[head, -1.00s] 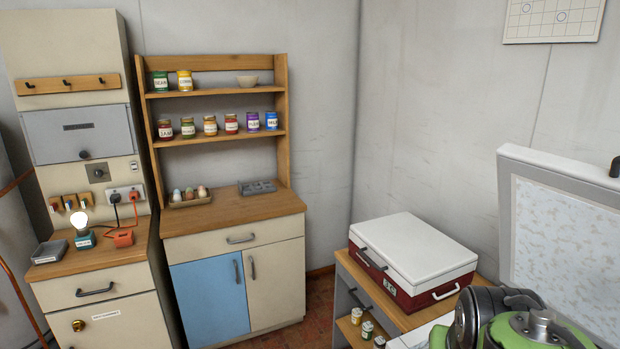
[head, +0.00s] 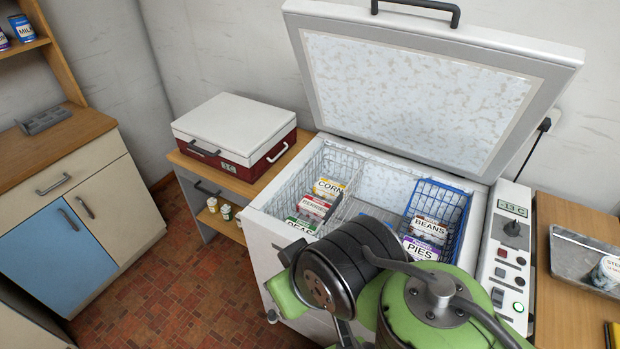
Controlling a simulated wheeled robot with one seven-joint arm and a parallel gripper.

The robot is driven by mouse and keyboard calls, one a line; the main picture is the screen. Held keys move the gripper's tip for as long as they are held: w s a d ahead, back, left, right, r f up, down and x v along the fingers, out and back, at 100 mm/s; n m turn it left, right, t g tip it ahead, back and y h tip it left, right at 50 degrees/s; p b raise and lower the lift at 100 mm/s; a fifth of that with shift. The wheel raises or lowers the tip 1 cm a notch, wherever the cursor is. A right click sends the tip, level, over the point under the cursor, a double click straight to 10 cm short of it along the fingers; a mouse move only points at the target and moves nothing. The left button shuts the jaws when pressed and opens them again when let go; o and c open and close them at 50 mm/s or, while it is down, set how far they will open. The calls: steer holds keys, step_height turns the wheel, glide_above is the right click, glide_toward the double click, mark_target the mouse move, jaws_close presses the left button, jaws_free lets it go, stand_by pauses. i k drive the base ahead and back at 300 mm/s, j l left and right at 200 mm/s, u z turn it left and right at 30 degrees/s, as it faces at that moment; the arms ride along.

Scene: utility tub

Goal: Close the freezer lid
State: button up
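The chest freezer (head: 256,233) stands in front of me with its lid (head: 412,85) raised and tilted back toward the wall. The lid's frosted inner face points toward me, and a dark handle (head: 415,8) sits on its top edge. Inside are a white wire basket (head: 284,196) with corn, peas and other boxes, and a blue wire basket (head: 438,196) with beans and pies boxes. My green and black arm covers the front of the freezer. My gripper's fingers are not visible.
A red and white cooler (head: 235,140) stands on a low wooden table (head: 236,187) left of the freezer. A control panel (head: 507,250) reading -13 C is at its right, beside a wooden counter (head: 570,312) with a metal tray (head: 588,262). Tiled floor (head: 150,265) is open at left.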

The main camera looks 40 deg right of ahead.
mark_target(453, 96)
steer(key=z, duration=1.75)
steer(key=i+j+u, duration=0.15)
steer(key=j+u, duration=0.15)
